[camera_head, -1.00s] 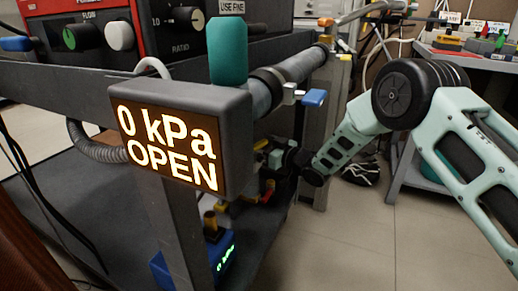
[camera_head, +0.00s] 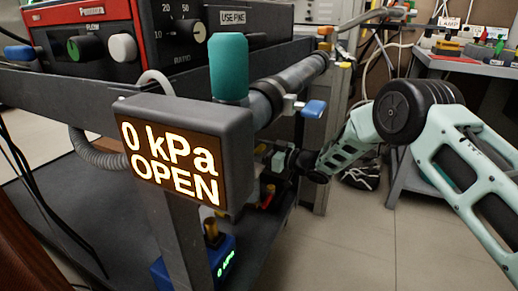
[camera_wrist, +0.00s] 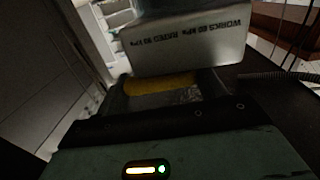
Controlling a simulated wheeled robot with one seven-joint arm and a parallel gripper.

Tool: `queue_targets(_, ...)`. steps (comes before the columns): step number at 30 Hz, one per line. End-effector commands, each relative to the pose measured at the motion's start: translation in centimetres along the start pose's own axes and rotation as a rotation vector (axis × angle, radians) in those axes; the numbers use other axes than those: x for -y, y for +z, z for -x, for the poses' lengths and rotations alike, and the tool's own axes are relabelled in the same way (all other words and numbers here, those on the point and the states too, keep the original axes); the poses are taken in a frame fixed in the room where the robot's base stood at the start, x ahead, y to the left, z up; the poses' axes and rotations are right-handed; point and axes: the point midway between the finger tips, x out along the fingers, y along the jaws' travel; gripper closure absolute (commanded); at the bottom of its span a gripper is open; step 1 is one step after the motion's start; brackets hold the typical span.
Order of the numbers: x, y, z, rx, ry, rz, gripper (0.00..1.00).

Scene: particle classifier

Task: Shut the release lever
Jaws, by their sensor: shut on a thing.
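A display box (camera_head: 185,150) on a post reads "0 kPa OPEN" in the head view. My gripper (camera_head: 268,156) is low behind its right side, and its fingertips are mostly hidden there. In the wrist view my gripper (camera_wrist: 165,98) is shut on a yellow bar, which I take to be the release lever (camera_wrist: 160,84). Only a strip of this lever shows, just below a grey housing (camera_wrist: 190,45) with printed pressure ratings. The picture is dark, so the lever's pivot and exact angle cannot be told.
A teal upright cylinder (camera_head: 228,65) stands behind the display. A grey pipe (camera_head: 290,80) with a blue-handled valve (camera_head: 314,108) runs above my gripper.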

Motion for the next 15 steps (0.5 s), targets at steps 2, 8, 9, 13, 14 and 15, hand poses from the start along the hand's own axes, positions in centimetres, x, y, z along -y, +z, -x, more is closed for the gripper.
queue_targets(2,-0.09,-0.11,-0.15,-0.003,-0.042,0.000,0.53)
queue_targets(8,0.00,-0.02,-0.24,0.002,-0.090,0.000,0.53)
queue_targets(9,0.02,0.00,-0.24,0.002,-0.092,0.000,0.53)
queue_targets(13,0.03,0.01,-0.23,0.002,-0.091,0.000,0.53)
queue_targets(14,0.02,0.01,-0.22,0.002,-0.091,0.000,0.53)
queue_targets(15,0.02,0.01,-0.22,0.002,-0.091,0.000,0.53)
